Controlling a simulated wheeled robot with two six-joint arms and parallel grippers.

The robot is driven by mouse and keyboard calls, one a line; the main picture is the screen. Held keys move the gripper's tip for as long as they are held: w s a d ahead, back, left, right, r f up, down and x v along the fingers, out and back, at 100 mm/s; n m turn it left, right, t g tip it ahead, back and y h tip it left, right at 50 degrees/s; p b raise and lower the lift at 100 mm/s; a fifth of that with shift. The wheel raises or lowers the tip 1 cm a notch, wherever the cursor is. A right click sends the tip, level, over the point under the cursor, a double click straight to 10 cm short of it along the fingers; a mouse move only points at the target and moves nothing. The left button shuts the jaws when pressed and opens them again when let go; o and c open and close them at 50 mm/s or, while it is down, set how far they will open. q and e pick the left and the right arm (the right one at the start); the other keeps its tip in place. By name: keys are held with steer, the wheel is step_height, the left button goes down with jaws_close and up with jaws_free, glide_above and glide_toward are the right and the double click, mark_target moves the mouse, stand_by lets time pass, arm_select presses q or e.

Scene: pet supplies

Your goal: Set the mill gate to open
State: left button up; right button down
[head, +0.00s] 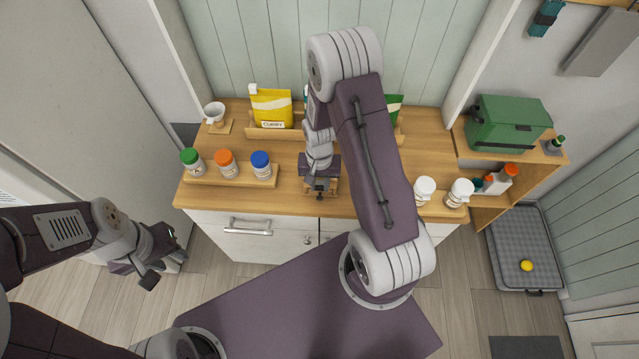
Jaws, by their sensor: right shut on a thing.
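A small wooden mill (332,189) stands at the front middle of the wooden counter, mostly covered by my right arm and gripper. My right gripper (319,186) reaches down over it and is shut on a small part of it, which looks to be the mill gate. The fingers hide the gate, so its position cannot be told. My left gripper (166,259) is open and empty, low in front of the counter's left end.
A wooden tray (232,180) with green-, orange- and blue-lidded jars stands left of the mill. A yellow bag (272,108) and a white scoop (215,113) stand behind. White bottles (424,190) stand to the right, and a green box (507,124) sits on the side shelf.

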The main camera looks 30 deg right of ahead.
stand_by(0.3)
steer(key=shift+s+f, duration=0.1)
steer(key=shift+s, duration=0.05)
steer(key=shift+s+a, duration=0.15)
steer(key=shift+s, duration=0.1)
steer(key=c, duration=1.2)
jaws_free()
steer(key=shift+o, duration=0.2)
steer(key=shift+a, duration=0.1)
steer(key=shift+r, duration=0.2)
